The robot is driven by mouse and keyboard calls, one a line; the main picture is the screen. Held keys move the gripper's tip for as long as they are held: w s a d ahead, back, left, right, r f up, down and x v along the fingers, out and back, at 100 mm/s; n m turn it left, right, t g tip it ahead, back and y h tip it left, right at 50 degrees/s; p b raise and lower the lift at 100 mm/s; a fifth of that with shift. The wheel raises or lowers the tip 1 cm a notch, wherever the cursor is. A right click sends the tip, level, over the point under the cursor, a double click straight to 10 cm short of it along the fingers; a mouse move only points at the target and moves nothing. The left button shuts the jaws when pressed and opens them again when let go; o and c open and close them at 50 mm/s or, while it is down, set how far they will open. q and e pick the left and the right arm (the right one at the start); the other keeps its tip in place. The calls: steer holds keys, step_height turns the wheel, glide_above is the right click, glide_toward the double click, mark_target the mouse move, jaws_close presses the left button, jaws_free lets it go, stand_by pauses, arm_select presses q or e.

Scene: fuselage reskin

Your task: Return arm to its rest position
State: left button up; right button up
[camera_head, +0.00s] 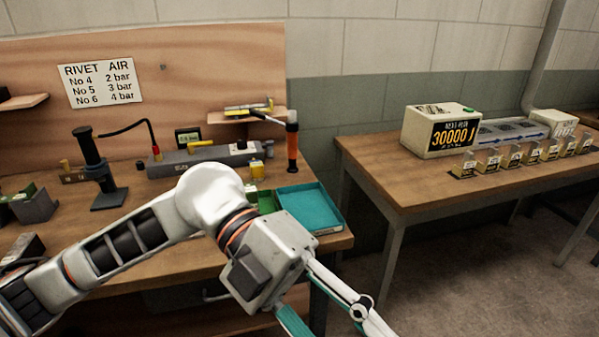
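My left arm reaches in from the lower left, over the front of the wooden workbench (180,270). Its gripper (338,318) hangs past the bench's front right corner, pointing down and to the right over the floor. Its two fingers stand apart where they show, and nothing shows between them there. The fingertips lie below the picture's edge, so I cannot tell how far it is open. My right arm and gripper are not in view.
Close beyond the gripper, a teal tray (335,222) lies at the bench's right end, near an orange-handled tool (292,146). A black stand (97,168) is further left. Another table (400,185) stands right, with a counter box (440,130). Open floor (470,285) lies in front.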

arm_select(q)
steer(key=w+r+n+t+h, duration=0.3)
steer(key=w+n+t+h, duration=0.15)
steer(key=w+h, duration=0.2)
steer(key=w+r+n+t+h, duration=0.35)
steer(key=w+n+h, duration=0.25)
steer(key=h, duration=0.2)
steer(key=w+a+f+n+t+y, duration=0.5)
steer(key=f+n+t, duration=0.3)
steer(key=t, duration=0.1)
steer(key=w+a+f+n+t+y, duration=0.45)
steer(key=w+f+n+t, duration=0.2)
steer(key=n+t, duration=0.25)
steer(key=a+f+n+y, duration=0.4)
steer(key=a+f+y, duration=0.15)
steer(key=f, duration=0.55)
steer(key=s+a+f+n+g+y, duration=0.1)
steer(key=s+a+f+g+y, duration=0.1)
steer(key=s+f, duration=0.3)
steer(key=s+a+f+n+g+y, duration=0.1)
steer(key=s+a+f, duration=0.4)
steer(key=f, duration=0.8)
steer(key=s+a+f+n+g+y+p, duration=0.1)
steer(key=s+a+f+g+y, duration=0.2)
steer(key=s+f, duration=0.4)
step_height(320, 180, down, 2)
steer(key=shift+a+f+y, duration=0.1)
steer(key=shift+a+y, duration=0.6)
steer(key=shift+y, duration=0.05)
